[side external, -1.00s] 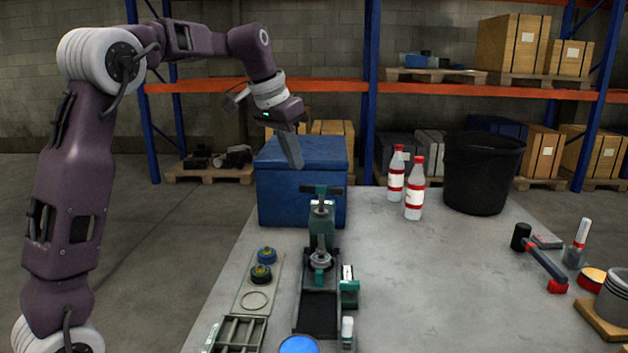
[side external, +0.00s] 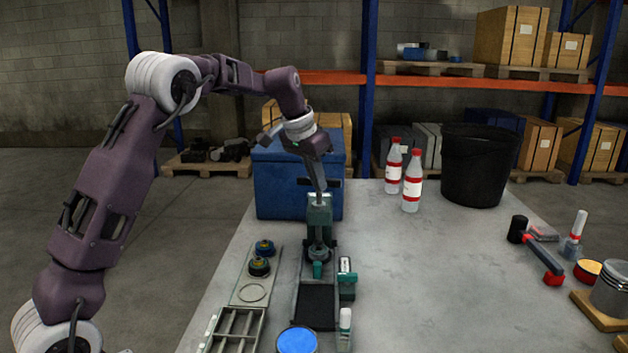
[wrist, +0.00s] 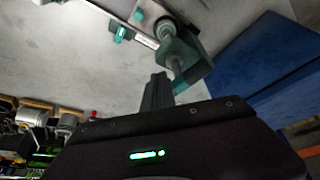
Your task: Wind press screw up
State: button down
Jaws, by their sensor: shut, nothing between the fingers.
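The small green press (side external: 320,217) stands on the grey table in front of the blue box. Its screw is mostly hidden behind my gripper, and a dark end of its crossbar (side external: 304,182) shows just left of the fingers. My gripper (side external: 321,189) is shut and empty, pointing down at the top of the press; I cannot tell whether it touches the bar. In the wrist view my shut fingers (wrist: 157,78) are beside the green press body (wrist: 185,55).
The blue box (side external: 285,190) is close behind the press. A strip with two dark round parts (side external: 259,266) and a divided tray (side external: 233,328) lie left. Bottles (side external: 412,185) and a black bucket (side external: 475,175) stand at back right. The table's middle right is clear.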

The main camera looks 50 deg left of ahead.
dwell(0.3)
jog(key=w+n+y, duration=0.1)
jog(key=n, duration=0.2)
jog(key=w+d+n+y, duration=0.1)
jog(key=n, duration=0.1)
jog(key=shift+w+d+n+g, duration=0.2)
jog(key=shift+n+g, duration=0.1)
jog(key=shift+n, duration=0.1)
jog(key=shift+w, duration=0.3)
dwell(0.6)
dwell(0.3)
